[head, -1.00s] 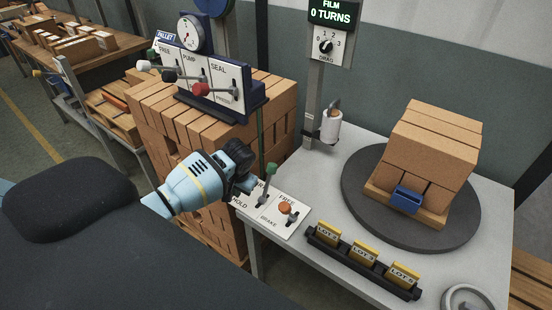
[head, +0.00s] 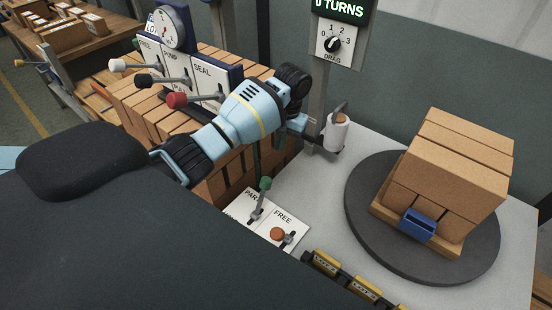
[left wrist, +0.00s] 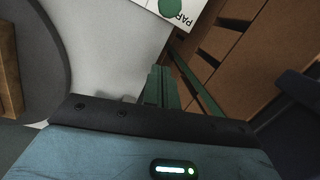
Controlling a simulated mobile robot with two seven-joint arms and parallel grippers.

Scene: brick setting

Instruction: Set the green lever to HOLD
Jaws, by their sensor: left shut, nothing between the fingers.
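The green lever (head: 265,183) stands on a white plate (head: 240,208) at the table's near left corner. Its green knob leans toward the plate's PARK end; the plate's lower end is cut off by my dark body, so HOLD does not show. In the left wrist view the green knob (left wrist: 170,8) shows at the top edge beside the lettering. My left gripper (head: 300,122) is shut and empty, above and behind the lever, clear of it, near the grey post. My right gripper is not in view.
An orange-knobbed lever (head: 278,233) marked FREE sits beside the green one. A paper roll (head: 337,132) hangs on the post (head: 318,90) close to my left gripper. A turntable (head: 365,215) with stacked bricks stands right. A lever panel (head: 205,85) is behind my left arm.

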